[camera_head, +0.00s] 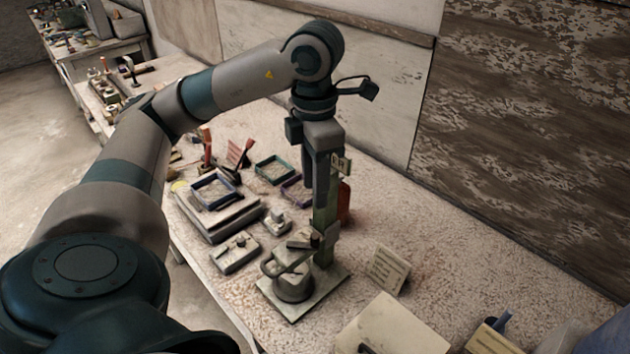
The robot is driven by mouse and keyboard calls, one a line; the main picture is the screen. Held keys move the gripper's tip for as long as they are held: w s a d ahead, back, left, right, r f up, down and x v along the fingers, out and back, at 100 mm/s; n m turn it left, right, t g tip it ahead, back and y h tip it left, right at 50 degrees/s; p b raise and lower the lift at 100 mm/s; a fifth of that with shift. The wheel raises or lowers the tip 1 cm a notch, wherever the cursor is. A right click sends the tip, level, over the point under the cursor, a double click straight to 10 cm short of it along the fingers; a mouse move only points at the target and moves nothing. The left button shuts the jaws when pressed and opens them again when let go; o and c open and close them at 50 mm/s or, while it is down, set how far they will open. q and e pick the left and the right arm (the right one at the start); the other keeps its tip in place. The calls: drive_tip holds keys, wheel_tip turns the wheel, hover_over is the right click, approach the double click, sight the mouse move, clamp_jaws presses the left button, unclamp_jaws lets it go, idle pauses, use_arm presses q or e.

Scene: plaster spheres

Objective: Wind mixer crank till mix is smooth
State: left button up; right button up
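The mixer stands on the bench, with a pale square base plate (328,293), an upright green-grey column (325,225) and a round grey bowl (293,288) on the plate. My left arm reaches in from the left and bends down over the mixer. My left gripper (316,170) points downward at the top of the column. Its fingers overlap the column in the picture, so I cannot tell whether they are open or shut on the crank. The crank is not clearly distinguishable. The mix inside the bowl cannot be made out. My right gripper is not in view.
Left of the mixer are a blue-rimmed tray (232,194) on a slab, a green-rimmed tray (287,163) and small grey blocks (235,252). A small card (387,269) stands to the right, near a pale board (392,330).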

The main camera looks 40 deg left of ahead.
sight(315, 235)
use_arm(q)
wheel_tip(315, 235, down, 13)
drive_tip(key=p, duration=0.3)
drive_tip(key=shift+s, duration=0.1)
drive_tip(key=shift+c, duration=0.6)
clamp_jaws()
